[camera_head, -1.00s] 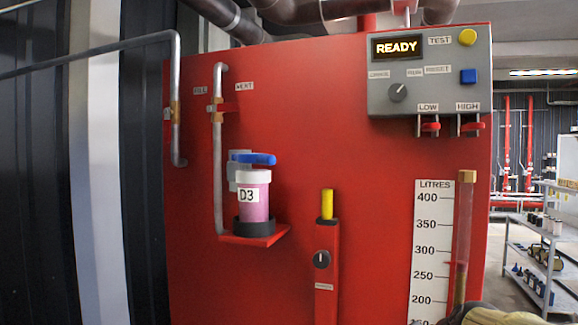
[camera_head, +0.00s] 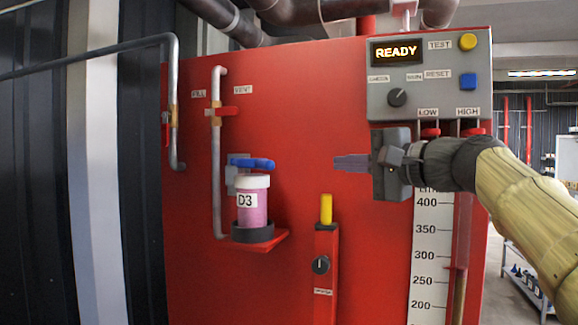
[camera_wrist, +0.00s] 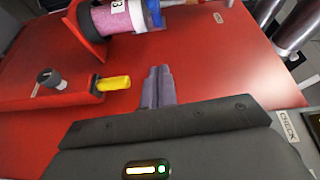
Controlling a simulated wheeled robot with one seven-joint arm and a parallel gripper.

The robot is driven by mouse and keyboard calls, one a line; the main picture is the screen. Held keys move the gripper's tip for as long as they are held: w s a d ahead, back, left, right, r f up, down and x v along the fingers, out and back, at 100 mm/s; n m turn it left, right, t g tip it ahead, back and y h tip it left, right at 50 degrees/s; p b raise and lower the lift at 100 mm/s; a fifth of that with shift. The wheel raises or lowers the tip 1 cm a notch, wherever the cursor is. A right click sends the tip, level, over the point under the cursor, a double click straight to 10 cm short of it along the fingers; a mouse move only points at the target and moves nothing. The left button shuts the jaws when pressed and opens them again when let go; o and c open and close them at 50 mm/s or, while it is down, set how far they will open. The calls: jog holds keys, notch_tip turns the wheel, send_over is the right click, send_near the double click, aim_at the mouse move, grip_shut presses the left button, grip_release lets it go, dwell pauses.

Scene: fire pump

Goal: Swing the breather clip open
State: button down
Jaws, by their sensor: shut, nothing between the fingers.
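The breather is a clear cartridge of pink grains labelled D3 (camera_head: 252,207), with a white cap. It stands upright in a black cup on a red bracket. A blue clip (camera_head: 251,162) lies across just above the cap, at a grey mount; in the wrist view the blue clip (camera_wrist: 154,13) is at the top edge, partly cut off. My gripper (camera_head: 338,163) is right of the clip at about its height in the head view, apart from it. Its fingers (camera_wrist: 160,72) are together and empty, pointing toward the cartridge side.
A red post with a yellow top (camera_head: 326,210) and a black knob stands below my gripper. The control box (camera_head: 430,75) reading READY is above my arm. The litre scale (camera_head: 430,260) is at right.

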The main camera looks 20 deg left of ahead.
aim_at(250, 163)
jog(key=w+a+p, duration=0.1)
jog(key=a+p, duration=0.5)
jog(key=a, duration=0.5)
jog(key=shift+w+a+f+p, duration=0.25)
jog(key=shift+w+a+p, duration=0.05)
jog(key=shift+s, duration=0.1)
dwell(0.4)
